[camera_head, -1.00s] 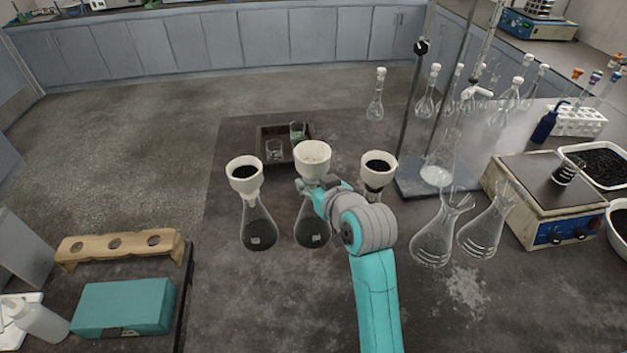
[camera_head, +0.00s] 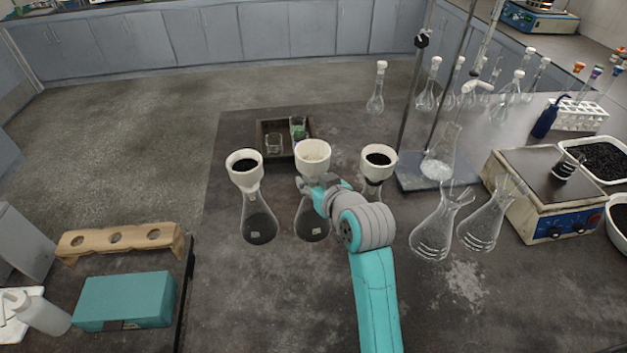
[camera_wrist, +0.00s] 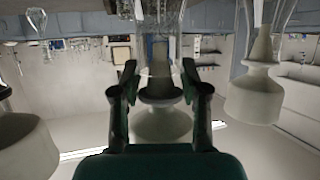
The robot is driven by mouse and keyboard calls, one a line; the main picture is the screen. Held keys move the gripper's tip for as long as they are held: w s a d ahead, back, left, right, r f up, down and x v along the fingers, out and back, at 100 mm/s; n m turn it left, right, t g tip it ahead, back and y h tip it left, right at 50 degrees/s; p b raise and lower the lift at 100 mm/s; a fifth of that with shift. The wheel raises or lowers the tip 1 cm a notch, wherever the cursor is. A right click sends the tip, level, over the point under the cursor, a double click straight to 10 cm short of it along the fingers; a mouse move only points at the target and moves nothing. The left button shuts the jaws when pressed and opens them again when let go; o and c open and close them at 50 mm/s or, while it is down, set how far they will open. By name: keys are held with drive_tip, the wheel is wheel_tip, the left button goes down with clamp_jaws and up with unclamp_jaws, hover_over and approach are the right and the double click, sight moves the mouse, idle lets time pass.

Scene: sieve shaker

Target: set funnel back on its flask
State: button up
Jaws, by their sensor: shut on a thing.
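My arm hides part of the flask's neck. In the wrist view, which is upside down, both fingers of my gripper (camera_wrist: 158,90) close on the funnel (camera_wrist: 160,122) from its two sides. Its stem (camera_wrist: 160,62) lines up with the flask's glass neck and seems to be inside it; how deeply it sits I cannot tell.
A left funnel (camera_head: 244,176) with black grains sits on its flask (camera_head: 259,218). A right funnel (camera_head: 377,166) stands close beside my wrist. Two empty flasks (camera_head: 437,228) (camera_head: 490,220) are further right. A tray with beakers (camera_head: 265,128) lies behind.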

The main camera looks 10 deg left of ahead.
drive_tip(key=shift+f, duration=0.95)
idle(1.3)
drive_tip(key=o, duration=1.3)
drive_tip(key=shift+v, duration=4)
